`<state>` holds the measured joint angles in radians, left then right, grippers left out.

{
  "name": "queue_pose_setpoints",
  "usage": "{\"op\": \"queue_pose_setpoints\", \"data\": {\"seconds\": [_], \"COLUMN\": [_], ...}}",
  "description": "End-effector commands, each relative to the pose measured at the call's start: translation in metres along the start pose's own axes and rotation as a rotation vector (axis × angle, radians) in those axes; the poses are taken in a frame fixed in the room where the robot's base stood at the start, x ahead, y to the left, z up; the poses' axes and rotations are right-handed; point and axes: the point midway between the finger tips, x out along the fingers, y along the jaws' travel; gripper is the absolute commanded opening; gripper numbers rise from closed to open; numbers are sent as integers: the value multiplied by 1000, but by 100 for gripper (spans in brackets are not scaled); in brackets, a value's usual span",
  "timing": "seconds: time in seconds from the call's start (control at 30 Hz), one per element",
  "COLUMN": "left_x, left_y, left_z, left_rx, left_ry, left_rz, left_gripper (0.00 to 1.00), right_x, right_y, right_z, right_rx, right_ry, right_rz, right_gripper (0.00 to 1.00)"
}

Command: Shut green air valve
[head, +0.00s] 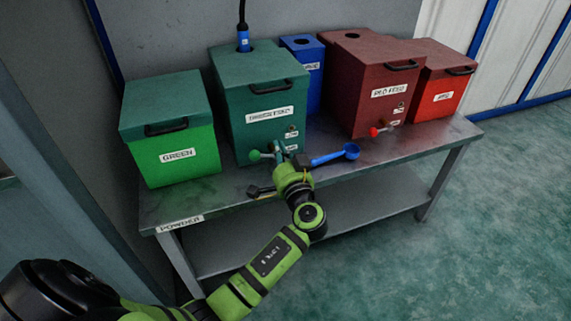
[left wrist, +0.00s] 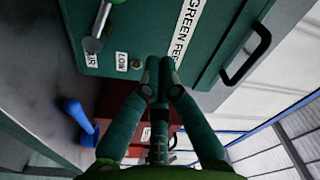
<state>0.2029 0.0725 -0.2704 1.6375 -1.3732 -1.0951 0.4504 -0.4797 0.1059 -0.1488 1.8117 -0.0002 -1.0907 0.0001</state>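The dark green feed box (head: 262,100) stands on the bench. The green air valve (head: 255,155) is low on its front in the head view, a green knob beside my gripper. In the left wrist view the green valve (left wrist: 94,44) shows at upper left, with a pale lever and labels reading "AIR" and "LOW" beside it. My left gripper (head: 281,153) is in front of the box's lower front. In the left wrist view its fingertips (left wrist: 159,64) are together and nothing shows between them. They are apart from the valve in that view. My right gripper is out of view.
A blue scoop (head: 335,156) lies right of the gripper. A green bin (head: 180,150) stands left; a blue box (head: 314,72), red feed box (head: 375,90) with a red knob (head: 374,132), and red bin (head: 447,92) stand right. The bench front (head: 225,196) is mostly clear.

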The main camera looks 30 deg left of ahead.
Motion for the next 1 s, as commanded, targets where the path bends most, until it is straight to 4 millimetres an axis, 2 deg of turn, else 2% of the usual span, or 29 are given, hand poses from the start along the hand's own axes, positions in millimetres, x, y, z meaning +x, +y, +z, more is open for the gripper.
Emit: {"op": "queue_pose_setpoints", "data": {"seconds": [0.07,0.1,0.2,0.33,0.83,1.0], "left_x": [15,14,17,19,20,19], "left_y": [0,1,1,1,2,4], "left_z": [3,13,26,36,40,44], "left_rx": [3,7,5,3,-5,-46], "left_ry": [-1,-2,-1,-1,-1,-1], "left_rz": [-1,1,1,2,3,1], "left_gripper": [0,0,0,0,0,0], "right_x": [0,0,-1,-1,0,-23], "right_y": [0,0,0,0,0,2], "right_z": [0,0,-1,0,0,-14], "right_rx": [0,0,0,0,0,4], "right_ry": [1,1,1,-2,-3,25], "right_rz": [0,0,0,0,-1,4], "right_gripper": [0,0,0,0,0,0]}}
